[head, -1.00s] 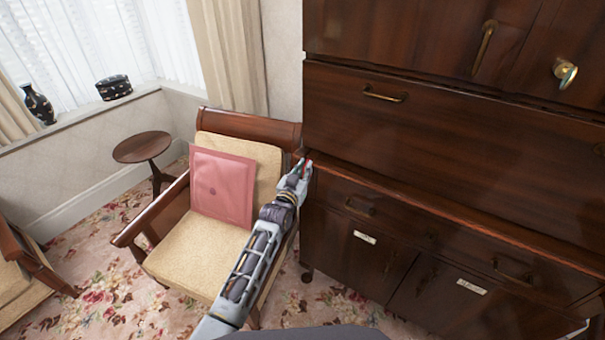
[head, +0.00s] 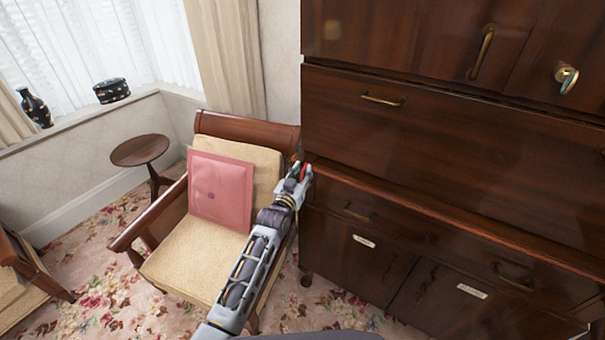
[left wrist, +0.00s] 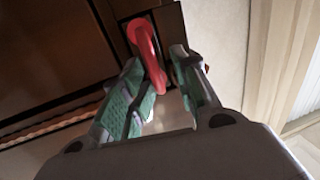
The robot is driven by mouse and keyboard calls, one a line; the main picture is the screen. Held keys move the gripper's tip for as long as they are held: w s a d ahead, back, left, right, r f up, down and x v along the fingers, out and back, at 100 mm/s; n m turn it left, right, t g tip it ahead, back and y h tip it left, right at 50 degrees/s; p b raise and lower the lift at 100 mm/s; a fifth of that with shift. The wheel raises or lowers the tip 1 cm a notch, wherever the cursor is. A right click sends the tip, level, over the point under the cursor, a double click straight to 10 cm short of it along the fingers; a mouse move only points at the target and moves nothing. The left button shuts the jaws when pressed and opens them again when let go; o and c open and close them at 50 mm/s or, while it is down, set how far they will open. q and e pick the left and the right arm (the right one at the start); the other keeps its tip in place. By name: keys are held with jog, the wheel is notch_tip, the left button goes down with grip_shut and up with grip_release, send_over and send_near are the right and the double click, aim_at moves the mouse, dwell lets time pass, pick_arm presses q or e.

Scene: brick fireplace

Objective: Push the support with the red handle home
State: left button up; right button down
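The red handle (left wrist: 147,48) shows in the left wrist view, in front of a dark wooden end piece (left wrist: 172,24), seemingly the support's. My left gripper (left wrist: 160,75) has its two fingers apart, one on each side of the handle. The handle lies nearer the left finger in that view; whether they touch is unclear. In the head view my left gripper (head: 302,176) is at the left front edge of the dark cabinet (head: 450,130), with a bit of red between its fingers. How far the support sticks out cannot be told. My right gripper is not in view.
A wooden armchair (head: 190,262) with a pink cushion (head: 220,190) stands just left of the cabinet, close beside my left arm. A small round table (head: 139,150) is farther left. Drawers and doors fill the cabinet front. Flowered carpet lies below.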

pick_arm(q)
jog(key=v, duration=0.8)
dwell(0.4)
jog(key=shift+w, duration=0.1)
jog(key=shift+a, duration=0.15)
